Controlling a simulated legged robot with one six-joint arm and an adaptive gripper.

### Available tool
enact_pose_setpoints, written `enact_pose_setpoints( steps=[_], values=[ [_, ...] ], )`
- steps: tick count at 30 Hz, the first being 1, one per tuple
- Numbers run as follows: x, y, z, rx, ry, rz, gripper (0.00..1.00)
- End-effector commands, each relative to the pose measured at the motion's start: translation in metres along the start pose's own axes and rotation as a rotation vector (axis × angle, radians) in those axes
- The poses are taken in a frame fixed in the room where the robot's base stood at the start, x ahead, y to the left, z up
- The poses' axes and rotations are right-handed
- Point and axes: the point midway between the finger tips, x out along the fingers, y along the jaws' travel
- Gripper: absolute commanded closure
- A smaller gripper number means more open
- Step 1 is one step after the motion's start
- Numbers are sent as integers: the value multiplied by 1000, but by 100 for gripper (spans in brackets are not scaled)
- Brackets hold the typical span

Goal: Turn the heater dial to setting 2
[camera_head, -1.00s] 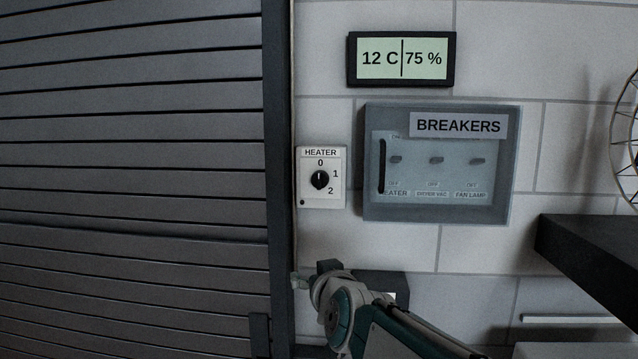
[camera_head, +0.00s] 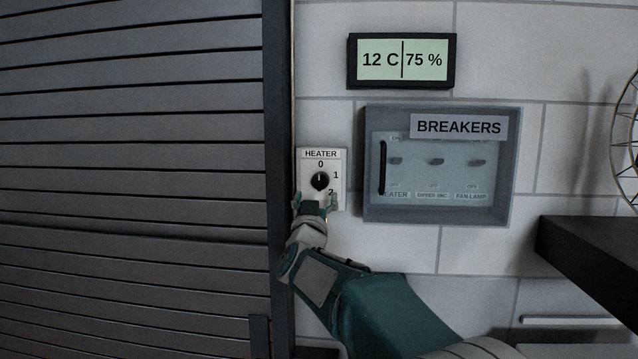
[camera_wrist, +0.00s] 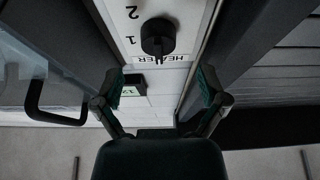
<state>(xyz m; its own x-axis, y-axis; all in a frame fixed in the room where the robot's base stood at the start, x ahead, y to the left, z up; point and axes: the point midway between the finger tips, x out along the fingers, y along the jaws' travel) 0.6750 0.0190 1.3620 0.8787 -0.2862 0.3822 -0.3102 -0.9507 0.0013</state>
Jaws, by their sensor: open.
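The heater dial (camera_head: 319,181) is a round black knob on a white plate (camera_head: 307,166) labelled HEATER, with marks 0, 1 and 2. Its pale pointer mark appears to face up towards 0. In the wrist view the dial (camera_wrist: 158,38) shows upside down, beyond the fingers and near the top. My gripper (camera_head: 316,201) is open and empty, just below the dial in the head view, its fingers overlapping the plate's lower part. In the wrist view my gripper (camera_wrist: 160,84) has its fingers spread wide. I see no contact with the dial.
A grey breaker box (camera_head: 511,165) with a clear cover and black handle (camera_head: 382,167) is right of the plate; the handle also shows in the wrist view (camera_wrist: 56,117). A display (camera_head: 402,60) reads 12 C, 75 %. Grey slatted shutter (camera_head: 130,150) left; dark shelf (camera_head: 590,250) right.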

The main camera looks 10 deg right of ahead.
Motion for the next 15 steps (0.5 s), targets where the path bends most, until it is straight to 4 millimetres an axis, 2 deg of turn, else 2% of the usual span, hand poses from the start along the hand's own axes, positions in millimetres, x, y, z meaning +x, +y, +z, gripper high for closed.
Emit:
enact_pose_setpoints(
  steps=[9,15],
  values=[
    [44,0,0,0,0,0,8],
    [57,0,0,0,-1,-1,8]
  ],
)
